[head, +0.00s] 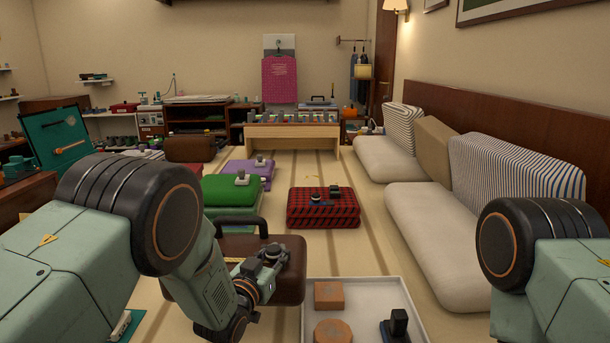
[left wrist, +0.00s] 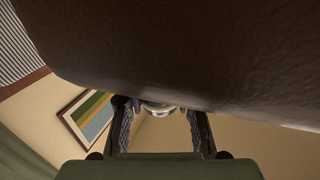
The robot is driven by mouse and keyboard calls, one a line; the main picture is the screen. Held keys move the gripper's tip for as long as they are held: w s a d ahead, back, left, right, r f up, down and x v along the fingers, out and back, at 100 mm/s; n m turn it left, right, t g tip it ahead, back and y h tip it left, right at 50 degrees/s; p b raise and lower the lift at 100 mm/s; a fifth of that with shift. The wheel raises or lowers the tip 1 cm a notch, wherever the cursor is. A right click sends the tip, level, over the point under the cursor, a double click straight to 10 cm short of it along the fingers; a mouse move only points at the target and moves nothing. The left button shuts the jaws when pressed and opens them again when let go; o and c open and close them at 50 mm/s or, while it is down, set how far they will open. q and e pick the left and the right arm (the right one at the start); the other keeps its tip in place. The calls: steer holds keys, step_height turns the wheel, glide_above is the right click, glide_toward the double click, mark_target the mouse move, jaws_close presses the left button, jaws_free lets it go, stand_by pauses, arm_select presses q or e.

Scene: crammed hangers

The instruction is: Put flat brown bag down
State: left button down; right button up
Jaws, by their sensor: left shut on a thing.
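The flat brown bag (head: 292,284), with a dark handle (head: 240,222), is in the lower middle of the head view, just left of and behind the white tray. My left gripper (head: 272,256) is at the bag and shut on it; its wrist hides part of the bag. In the left wrist view the brown side of the bag (left wrist: 190,50) fills the top, close to the fingers (left wrist: 160,122). I cannot tell whether the bag touches the floor. My right gripper is out of view; only part of my right arm shows.
A white tray (head: 425,318) holds an orange square block (head: 328,294), an orange many-sided block (head: 333,331) and a dark item (head: 398,325). Behind are red plaid (head: 322,208), green (head: 228,190) and purple (head: 262,167) stacks. Cushions (head: 425,240) line the right wall.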

arm_select(q)
steer(key=s+a+n+y, duration=0.1)
steer(key=s+a+y, duration=0.1)
steer(key=s+a, duration=0.2)
steer(key=s+a+f+n+y, duration=0.1)
steer(key=s+a+y, duration=0.1)
steer(key=s, duration=0.9)
steer(key=s+a+f+n+t+y, duration=0.1)
steer(key=s+a+n+y, duration=0.1)
steer(key=s+a, duration=0.3)
steer(key=shift+s+a+f, duration=0.15)
steer(key=shift+s+a, duration=0.2)
steer(key=shift+s, duration=0.9)
